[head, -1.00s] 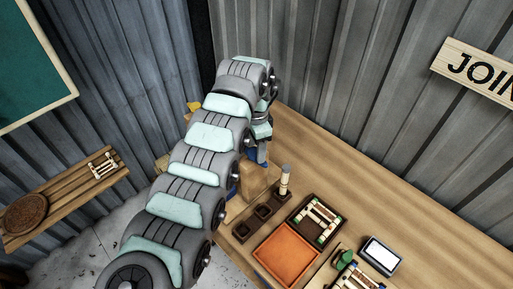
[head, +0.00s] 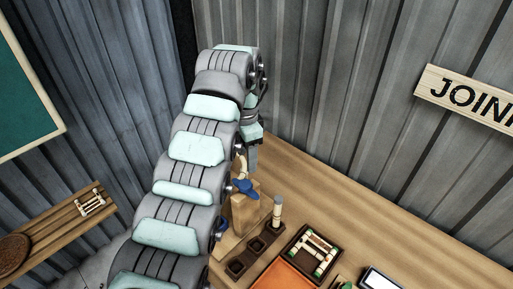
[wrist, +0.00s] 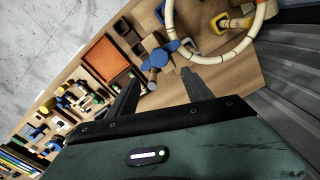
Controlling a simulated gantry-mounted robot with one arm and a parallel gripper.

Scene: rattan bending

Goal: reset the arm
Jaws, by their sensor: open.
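My arm reaches up and across the workbench in the head view, and its wrist hides part of the bench's far end. My gripper (wrist: 160,95) has its two fingers spread apart in the wrist view, with nothing between them. It is above the bench, beside a bent rattan ring (wrist: 218,62). The blue clamp also shows in the head view (head: 243,187), just below my gripper. The gripper's fingertips are hard to make out in the head view.
A dark peg block (head: 250,256) holds one upright rattan piece (head: 277,212). A dark tray (head: 295,260) with a small rattan frame and an orange tray (head: 283,277) lie nearby. Corrugated metal walls (head: 340,90) close in behind the bench. The bench's right side (head: 400,235) is bare.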

